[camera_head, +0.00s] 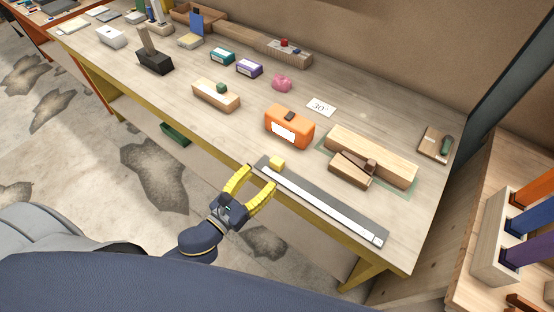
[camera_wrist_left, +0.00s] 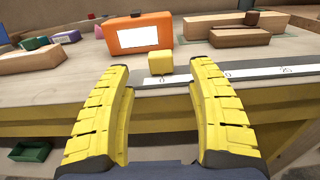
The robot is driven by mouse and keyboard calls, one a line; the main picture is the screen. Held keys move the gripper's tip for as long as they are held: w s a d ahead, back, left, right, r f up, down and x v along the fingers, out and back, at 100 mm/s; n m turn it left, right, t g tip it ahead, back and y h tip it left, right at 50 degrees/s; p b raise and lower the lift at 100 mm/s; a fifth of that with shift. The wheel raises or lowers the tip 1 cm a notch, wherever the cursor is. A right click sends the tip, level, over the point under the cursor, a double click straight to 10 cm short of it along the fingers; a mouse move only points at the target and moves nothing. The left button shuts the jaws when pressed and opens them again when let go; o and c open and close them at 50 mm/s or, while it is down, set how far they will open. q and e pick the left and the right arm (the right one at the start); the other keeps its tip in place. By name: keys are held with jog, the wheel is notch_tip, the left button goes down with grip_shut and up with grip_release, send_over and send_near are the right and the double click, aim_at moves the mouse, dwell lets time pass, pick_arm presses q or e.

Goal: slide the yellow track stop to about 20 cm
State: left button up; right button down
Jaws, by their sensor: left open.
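The yellow track stop (camera_head: 277,163) is a small yellow block at the left end of the ruler track (camera_head: 322,202), near the table's front edge. My left gripper (camera_head: 254,178) has yellow fingers and is open and empty, in front of the table edge. In the left wrist view its fingertips (camera_wrist_left: 160,72) frame the stop from left and right, with the stop beyond them, apart from both. My right gripper is in neither view.
An orange box (camera_head: 290,126) with a white label stands behind the stop. Wooden blocks (camera_head: 371,155) lie on a green mat behind the ruler. A wooden block (camera_head: 215,95) lies farther left. A card marked 30 (camera_head: 321,107) lies behind the orange box. The table beside the ruler's front is narrow.

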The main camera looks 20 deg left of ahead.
aim_at(277, 160)
pick_arm(q)
jog(key=shift+x, duration=4.2)
jog(key=shift+o, duration=0.2)
grip_shut()
